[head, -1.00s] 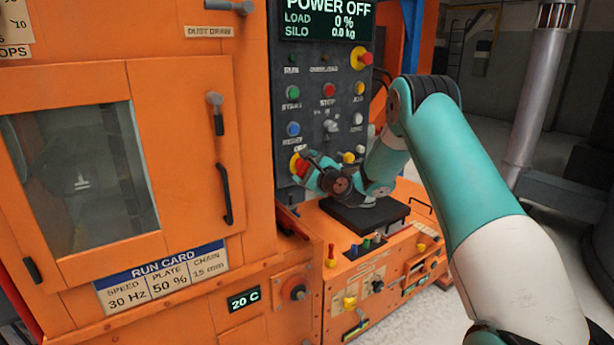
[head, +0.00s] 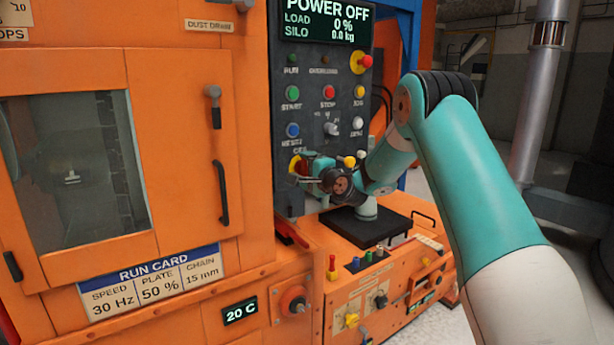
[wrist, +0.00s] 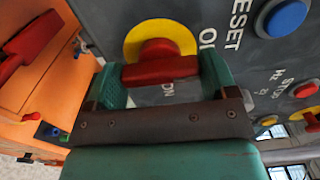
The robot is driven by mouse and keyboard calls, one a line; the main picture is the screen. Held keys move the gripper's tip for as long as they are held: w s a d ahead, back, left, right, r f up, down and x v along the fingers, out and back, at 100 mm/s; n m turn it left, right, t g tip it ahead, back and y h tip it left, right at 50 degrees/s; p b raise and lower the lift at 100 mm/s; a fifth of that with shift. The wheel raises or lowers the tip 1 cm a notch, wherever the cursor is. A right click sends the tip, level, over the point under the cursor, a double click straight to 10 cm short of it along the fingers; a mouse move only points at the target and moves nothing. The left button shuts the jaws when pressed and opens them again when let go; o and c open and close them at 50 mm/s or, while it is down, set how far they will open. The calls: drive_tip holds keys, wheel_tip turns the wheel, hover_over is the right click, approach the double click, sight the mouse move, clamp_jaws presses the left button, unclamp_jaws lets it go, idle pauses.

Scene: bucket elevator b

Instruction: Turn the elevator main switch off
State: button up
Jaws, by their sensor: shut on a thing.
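The main switch (wrist: 160,69) is a red bar handle with a round hub on a yellow disc, low on the left of the grey control panel. In the head view the switch (head: 296,165) is partly covered by my gripper (head: 309,168). In the wrist view my gripper (wrist: 160,78) has one teal finger at each end of the red bar and is shut on it. An ON label shows below the bar, partly hidden, and part of another label is beside the disc. The display (head: 327,20) above reads POWER OFF, load 0 %, silo 0.0 kg.
A blue reset button (wrist: 285,18) is near the switch. Green start (head: 292,93) and red stop (head: 328,93) buttons and a red-yellow knob (head: 362,62) sit higher. A black plate (head: 365,226) and small levers lie below. An orange cabinet stands left.

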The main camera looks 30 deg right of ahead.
drive_tip(key=shift+f, duration=0.1)
idle(0.4)
drive_tip(key=o, duration=0.8)
drive_tip(key=shift+o, duration=0.2)
drive_tip(key=shift+s, duration=0.15)
drive_tip(key=s+b, duration=0.5)
drive_tip(key=s, duration=1.2)
drive_tip(key=shift+d+b, duration=0.25)
drive_tip(key=shift+b, duration=0.05)
drive_tip(key=shift+s, duration=0.1)
